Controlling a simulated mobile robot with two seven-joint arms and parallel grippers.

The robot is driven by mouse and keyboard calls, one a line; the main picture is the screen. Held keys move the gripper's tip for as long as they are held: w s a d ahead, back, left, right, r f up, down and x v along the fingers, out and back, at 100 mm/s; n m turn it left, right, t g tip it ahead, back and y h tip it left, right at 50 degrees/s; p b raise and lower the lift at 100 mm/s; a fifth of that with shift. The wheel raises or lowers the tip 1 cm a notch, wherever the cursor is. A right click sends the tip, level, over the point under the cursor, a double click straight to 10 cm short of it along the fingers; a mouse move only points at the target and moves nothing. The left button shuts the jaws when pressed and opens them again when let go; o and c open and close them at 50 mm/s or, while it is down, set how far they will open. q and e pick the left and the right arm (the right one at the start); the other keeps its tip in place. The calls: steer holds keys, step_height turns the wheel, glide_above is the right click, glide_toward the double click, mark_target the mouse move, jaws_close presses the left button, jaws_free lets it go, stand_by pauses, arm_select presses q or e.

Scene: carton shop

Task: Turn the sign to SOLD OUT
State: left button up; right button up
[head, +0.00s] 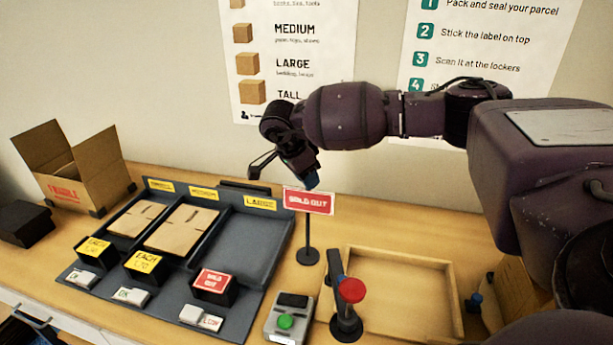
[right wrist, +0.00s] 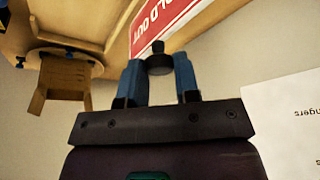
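The sign (head: 308,201) is a red plate with a white border reading SOLD OUT, facing the head camera. It stands upright on a thin dark post with a round base, behind the counter's front items. My right gripper (head: 311,181) is right above the sign's top edge. The red plate (right wrist: 168,22) shows beyond the knob, partly cut off. My left gripper cannot be made out.
A dark rack (head: 262,250) has flat cartons in two bays; its LARGE bay is empty. A red SOLD OUT block (head: 213,284) sits before that bay. A red-topped post (head: 350,291), a green-button device (head: 287,321) and a shallow wooden tray (head: 440,262) are close to the sign.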

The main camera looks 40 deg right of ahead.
steer(key=o, duration=0.4)
steer(key=v, duration=1.1)
steer(key=shift+s, duration=0.1)
steer(key=shift+f, duration=0.1)
